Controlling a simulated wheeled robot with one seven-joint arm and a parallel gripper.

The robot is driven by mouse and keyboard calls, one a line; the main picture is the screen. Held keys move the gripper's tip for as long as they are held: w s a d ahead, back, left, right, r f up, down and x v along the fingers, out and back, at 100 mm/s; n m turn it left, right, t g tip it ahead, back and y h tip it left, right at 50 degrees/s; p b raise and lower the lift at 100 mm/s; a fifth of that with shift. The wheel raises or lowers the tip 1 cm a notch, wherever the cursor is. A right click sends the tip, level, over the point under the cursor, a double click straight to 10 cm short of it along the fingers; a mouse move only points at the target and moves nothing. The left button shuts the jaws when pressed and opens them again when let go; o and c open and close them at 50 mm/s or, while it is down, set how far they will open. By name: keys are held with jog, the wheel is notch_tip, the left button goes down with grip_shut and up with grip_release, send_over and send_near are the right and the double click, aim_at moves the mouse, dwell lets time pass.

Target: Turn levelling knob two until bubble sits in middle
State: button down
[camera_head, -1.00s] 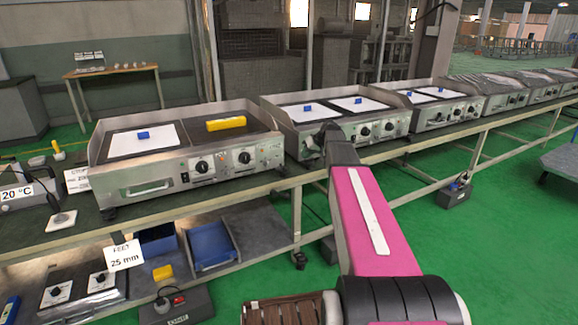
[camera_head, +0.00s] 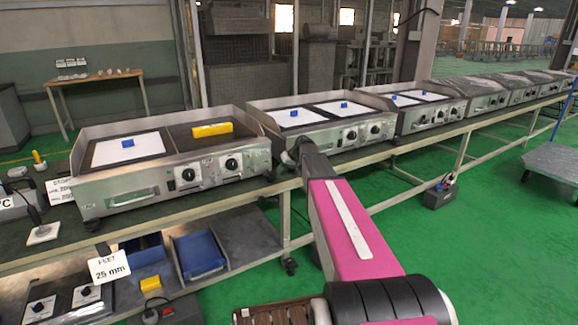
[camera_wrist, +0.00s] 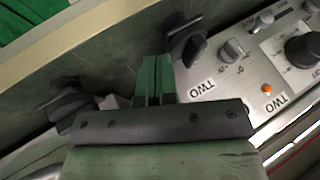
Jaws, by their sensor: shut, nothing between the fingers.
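The near griddle (camera_head: 150,190) stands on the long bench with a yellow level (camera_head: 212,130) lying on its plate. The level's bubble is too small to read. In the wrist view my gripper (camera_wrist: 155,72) is shut and empty, its green fingers together. A black foot-like knob (camera_wrist: 187,48) stands just beyond and right of the fingertips, beside a panel with "TWO" labels; I cannot tell whether they touch. Another dark knob (camera_wrist: 70,102) is at the left. In the head view my fingers are hidden behind my wrist, near the griddle's right end.
A second griddle (camera_head: 320,130) stands close to the right, with several more along the bench. The wrist view shows a small grey knob (camera_wrist: 232,50) and a large black dial (camera_wrist: 303,50) on the panel. A "FEET 25 mm" sign (camera_head: 109,266) hangs below the bench.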

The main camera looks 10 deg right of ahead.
aim_at(270, 173)
jog(key=shift+s+a, duration=0.15)
jog(key=shift+a, duration=0.45)
jog(key=shift+s+a, duration=0.15)
jog(key=shift+a, duration=0.45)
jog(key=shift+a, duration=0.1)
